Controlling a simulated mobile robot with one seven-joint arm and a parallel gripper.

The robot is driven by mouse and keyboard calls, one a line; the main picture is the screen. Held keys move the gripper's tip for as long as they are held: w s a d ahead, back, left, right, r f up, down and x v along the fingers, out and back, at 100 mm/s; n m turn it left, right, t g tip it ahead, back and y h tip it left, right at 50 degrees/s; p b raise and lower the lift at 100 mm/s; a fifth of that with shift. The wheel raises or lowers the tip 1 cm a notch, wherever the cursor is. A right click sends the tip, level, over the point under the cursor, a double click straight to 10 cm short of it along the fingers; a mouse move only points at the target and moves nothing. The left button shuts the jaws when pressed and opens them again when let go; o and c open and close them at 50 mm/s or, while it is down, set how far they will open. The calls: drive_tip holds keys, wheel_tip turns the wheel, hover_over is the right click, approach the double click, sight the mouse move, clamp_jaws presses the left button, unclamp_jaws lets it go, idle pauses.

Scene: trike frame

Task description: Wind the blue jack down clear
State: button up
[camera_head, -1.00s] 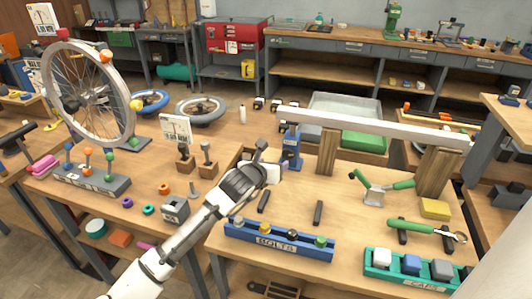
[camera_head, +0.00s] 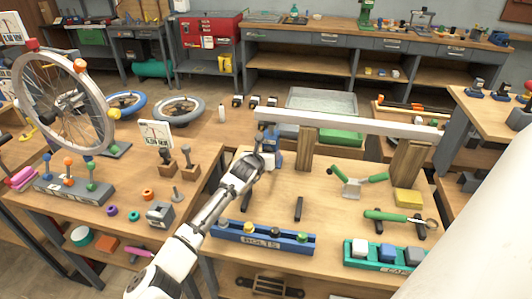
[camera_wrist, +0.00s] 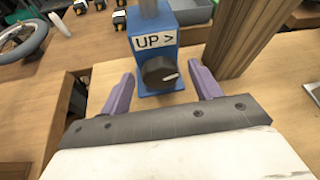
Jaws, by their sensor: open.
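The blue jack (camera_head: 272,143) stands upright on the middle table under the left end of a long pale beam (camera_head: 350,123). The wrist view shows its blue body (camera_wrist: 171,42), a grey post above, a label "UP >" (camera_wrist: 155,41) and a black round knob (camera_wrist: 160,74) with a white mark pointing right. My gripper (camera_wrist: 162,84) is open, its two purple fingers to either side of the knob and apart from it. In the head view my gripper (camera_head: 262,162) is at the jack's front. Whether the jack's top touches the beam is hidden.
Wooden blocks (camera_head: 308,148) and (camera_head: 408,160) stand under the beam; one is close right of the jack. A blue "BOLTS" rack (camera_head: 262,238), a green-handled tool (camera_head: 352,184) and a yellow sponge (camera_head: 408,198) lie nearer. A wheel on a stand (camera_head: 65,95) is at left.

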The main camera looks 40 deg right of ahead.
drive_tip(key=shift+w, duration=0.1)
drive_tip(key=shift+c, duration=0.4)
drive_tip(key=c, duration=0.9)
drive_tip(key=shift+f, duration=0.15)
drive_tip(key=shift+b, duration=0.45)
drive_tip(key=n+b, duration=0.1)
drive_tip(key=b, duration=0.2)
drive_tip(key=shift+f+g+h, duration=0.3)
drive_tip(key=shift+g, duration=0.1)
drive_tip(key=n+h+b, duration=0.1)
drive_tip(key=n+b, duration=0.1)
drive_tip(key=b, duration=0.4)
drive_tip(key=shift+f+g, duration=0.2)
drive_tip(key=shift+g, duration=0.1)
drive_tip(key=n+h+b, duration=0.1)
drive_tip(key=b, duration=0.3)
drive_tip(key=shift+w+r+n+b, duration=0.1)
drive_tip(key=shift+r+n+b, duration=0.1)
drive_tip(key=shift+n+b, duration=0.65)
drive_tip(key=shift+r+g+b, duration=0.1)
drive_tip(key=shift+g+b, duration=0.3)
drive_tip(key=shift+b, duration=0.15)
